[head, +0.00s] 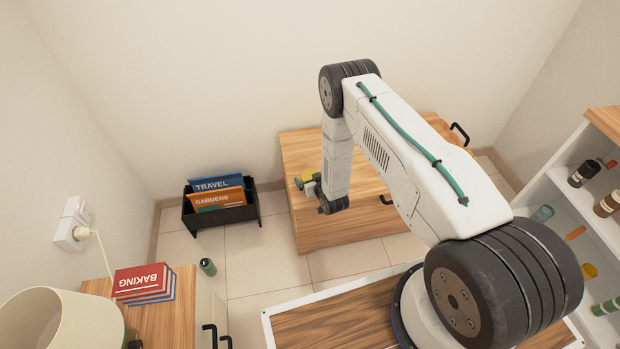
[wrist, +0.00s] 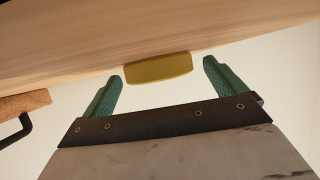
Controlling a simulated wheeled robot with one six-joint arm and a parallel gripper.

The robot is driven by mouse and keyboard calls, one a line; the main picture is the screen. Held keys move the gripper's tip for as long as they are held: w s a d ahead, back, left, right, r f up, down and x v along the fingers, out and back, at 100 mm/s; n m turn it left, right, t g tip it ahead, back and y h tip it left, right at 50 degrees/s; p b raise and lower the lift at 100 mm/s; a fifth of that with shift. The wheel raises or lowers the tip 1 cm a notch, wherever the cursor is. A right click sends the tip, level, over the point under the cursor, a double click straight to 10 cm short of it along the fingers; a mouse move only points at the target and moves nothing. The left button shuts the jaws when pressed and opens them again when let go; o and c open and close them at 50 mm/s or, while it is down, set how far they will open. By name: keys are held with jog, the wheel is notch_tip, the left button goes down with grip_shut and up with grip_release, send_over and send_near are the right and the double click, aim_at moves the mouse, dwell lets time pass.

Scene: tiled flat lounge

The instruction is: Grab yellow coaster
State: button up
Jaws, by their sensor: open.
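The yellow coaster (head: 306,174) lies on the wooden top of a low cabinet (head: 300,145), near its left edge in the head view, partly hidden by my gripper (head: 311,187). In the wrist view the yellow coaster (wrist: 158,69) shows as a thick flat piece against the wooden surface (wrist: 90,50), at its border with the pale background. My gripper (wrist: 163,75) is open there, with its green fingers apart on either side of the coaster. The coaster appears level with or just beyond the fingertips. Contact cannot be told.
A black rack (head: 222,213) of books stands on the floor left of the cabinet. A green can (head: 208,267) stands on the tiles. A white shelf unit (head: 560,165) with bottles is at the right. Red books (head: 140,280) and a lamp (head: 55,318) are at lower left.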

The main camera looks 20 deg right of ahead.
jog(key=c, duration=1.1)
jog(key=shift+r, duration=0.1)
